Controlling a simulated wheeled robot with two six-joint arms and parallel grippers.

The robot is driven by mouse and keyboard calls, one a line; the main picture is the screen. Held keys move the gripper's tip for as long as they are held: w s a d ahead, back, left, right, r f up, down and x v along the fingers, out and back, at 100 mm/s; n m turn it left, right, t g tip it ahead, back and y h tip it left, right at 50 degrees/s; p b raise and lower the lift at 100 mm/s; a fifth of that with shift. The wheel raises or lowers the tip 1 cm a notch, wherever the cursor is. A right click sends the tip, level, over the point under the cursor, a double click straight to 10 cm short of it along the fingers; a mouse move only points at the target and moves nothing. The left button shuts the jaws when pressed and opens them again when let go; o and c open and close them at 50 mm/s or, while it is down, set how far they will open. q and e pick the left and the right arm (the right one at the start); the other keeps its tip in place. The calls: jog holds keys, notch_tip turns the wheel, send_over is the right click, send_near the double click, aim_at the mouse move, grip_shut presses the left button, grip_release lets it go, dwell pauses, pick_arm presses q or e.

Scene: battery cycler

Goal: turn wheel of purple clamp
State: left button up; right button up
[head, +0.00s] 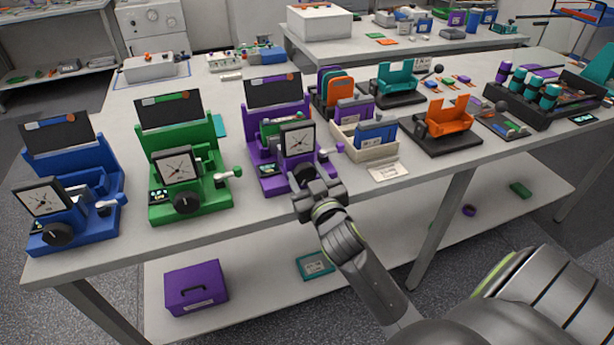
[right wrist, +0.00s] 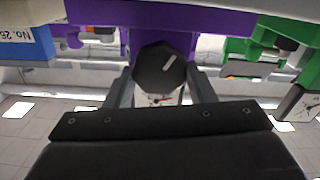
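The purple clamp (head: 268,150) stands near the front edge of the table, with a square dial gauge (head: 297,141) on its front. Its black wheel (right wrist: 160,72) has a white mark and shows in the middle of the right wrist view. In the head view the wheel (head: 303,174) is partly hidden by my right gripper. My right gripper (head: 316,190) is at the front of the clamp. In the right wrist view its two fingers (right wrist: 160,88) stand apart, one on each side of the wheel. I cannot tell whether they touch it. My left gripper is out of view.
A green clamp (head: 187,172) and a blue clamp (head: 68,198) stand left of the purple one. A cream box with blue and purple pieces (head: 375,152) and an orange holder (head: 447,120) stand to its right. A lower shelf carries a purple box (head: 196,288).

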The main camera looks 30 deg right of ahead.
jog(key=shift+c, duration=1.1)
jog(key=shift+m+b, duration=0.3)
jog(key=shift+m, duration=1.5)
jog(key=o, duration=1)
jog(key=shift+c, duration=0.2)
jog(key=b+v, duration=0.2)
jog(key=v, duration=1.5)
jog(key=shift+s, duration=0.2)
